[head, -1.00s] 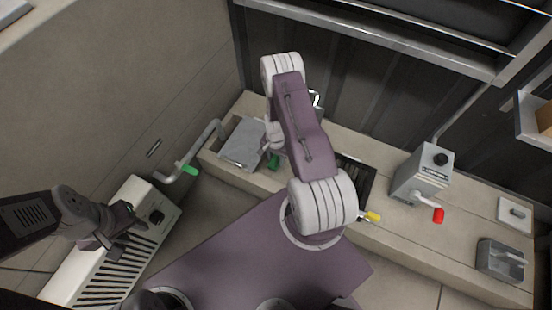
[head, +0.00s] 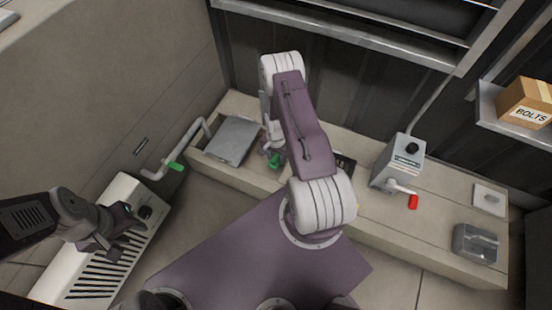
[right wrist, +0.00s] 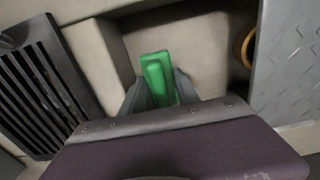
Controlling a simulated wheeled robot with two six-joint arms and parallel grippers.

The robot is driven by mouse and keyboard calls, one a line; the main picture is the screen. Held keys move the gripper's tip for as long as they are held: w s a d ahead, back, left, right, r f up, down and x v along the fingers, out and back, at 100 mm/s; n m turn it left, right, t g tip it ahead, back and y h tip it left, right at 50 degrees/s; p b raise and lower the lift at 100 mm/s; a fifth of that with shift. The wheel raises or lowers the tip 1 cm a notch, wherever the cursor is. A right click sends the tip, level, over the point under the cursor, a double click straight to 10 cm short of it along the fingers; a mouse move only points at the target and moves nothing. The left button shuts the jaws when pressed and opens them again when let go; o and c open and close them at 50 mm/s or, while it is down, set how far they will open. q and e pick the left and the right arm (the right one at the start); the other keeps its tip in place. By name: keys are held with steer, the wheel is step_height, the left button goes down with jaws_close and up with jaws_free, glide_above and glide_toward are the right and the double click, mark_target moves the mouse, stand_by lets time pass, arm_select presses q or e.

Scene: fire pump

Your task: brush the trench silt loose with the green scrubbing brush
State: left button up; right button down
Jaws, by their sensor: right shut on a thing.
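The green scrubbing brush (right wrist: 158,78) is held between the fingers of my right gripper (right wrist: 160,92), over the open trench (right wrist: 195,45). In the head view a green part of the brush (head: 274,161) shows beside my arm, while my right arm covers much of the trench and of the gripper. The silt cannot be told apart from the pale trench floor. My left gripper (head: 122,232) has its fingers apart and is empty, above a white slatted unit.
A dark grate (right wrist: 38,85) lies left of the opening and a grey tread plate (right wrist: 288,60) right of it. An orange-brown ring (right wrist: 243,45) sits by the plate. A grey pump box (head: 399,162) with a red-handled lever (head: 412,201) stands along the ledge. A green-handled pipe (head: 176,166) is at left.

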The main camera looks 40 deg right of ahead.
steer(key=shift+r+p, duration=2.15)
steer(key=shift+r, duration=0.65)
steer(key=shift+f, duration=0.1)
